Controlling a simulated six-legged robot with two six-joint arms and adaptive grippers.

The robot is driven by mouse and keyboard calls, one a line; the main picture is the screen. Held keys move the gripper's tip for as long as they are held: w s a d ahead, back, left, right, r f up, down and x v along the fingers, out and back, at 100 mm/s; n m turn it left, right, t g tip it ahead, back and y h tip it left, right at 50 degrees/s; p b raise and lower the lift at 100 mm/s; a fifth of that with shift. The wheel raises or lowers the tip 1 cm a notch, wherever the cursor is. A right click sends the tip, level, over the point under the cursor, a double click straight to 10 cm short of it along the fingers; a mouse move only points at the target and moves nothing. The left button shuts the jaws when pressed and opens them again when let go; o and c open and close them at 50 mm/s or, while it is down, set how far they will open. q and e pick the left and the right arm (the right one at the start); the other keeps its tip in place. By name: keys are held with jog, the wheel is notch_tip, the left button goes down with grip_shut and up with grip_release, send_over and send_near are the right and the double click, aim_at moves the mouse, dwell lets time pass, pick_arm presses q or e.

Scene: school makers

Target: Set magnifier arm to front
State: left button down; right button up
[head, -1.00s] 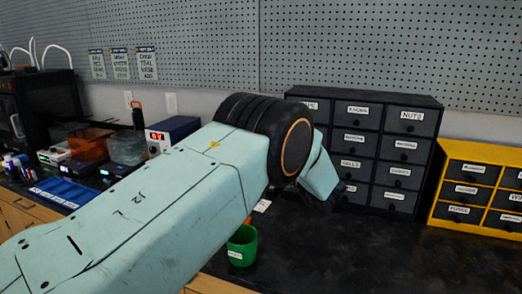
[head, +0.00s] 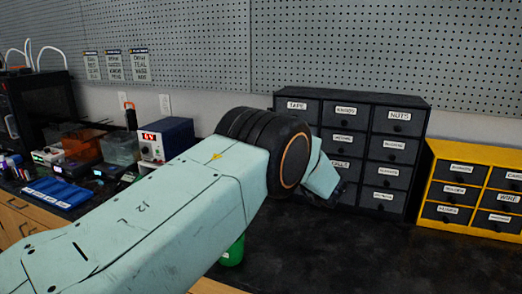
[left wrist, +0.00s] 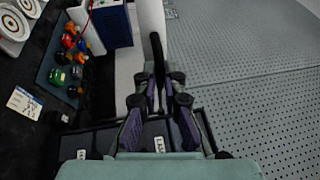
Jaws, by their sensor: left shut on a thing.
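In the left wrist view, my left gripper (left wrist: 160,88) is shut on a slim black upright piece (left wrist: 156,48), apparently the magnifier arm. Its upper end stands out beyond the fingertips, and no lens can be made out. In the head view my pale green left arm crosses from lower left to the middle, and its wrist bends down in front of the dark drawer cabinet. The fingers and the held piece are mostly hidden there. My right gripper is in neither view.
The dark labelled drawer cabinet (head: 350,98) stands against the pegboard (head: 380,45), with a yellow drawer unit (head: 430,180) to its right. A green cup (head: 232,254) is partly behind my arm. A blue-and-white power unit (head: 166,140) stands left. The black bench is clear at front right.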

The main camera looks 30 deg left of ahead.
pick_arm(q)
jog(key=shift+r, duration=0.2)
jog(key=c, duration=1.4)
grip_release()
jog(key=shift+f, duration=0.15)
jog(key=shift+c, duration=0.2)
jog(key=v, duration=1.2)
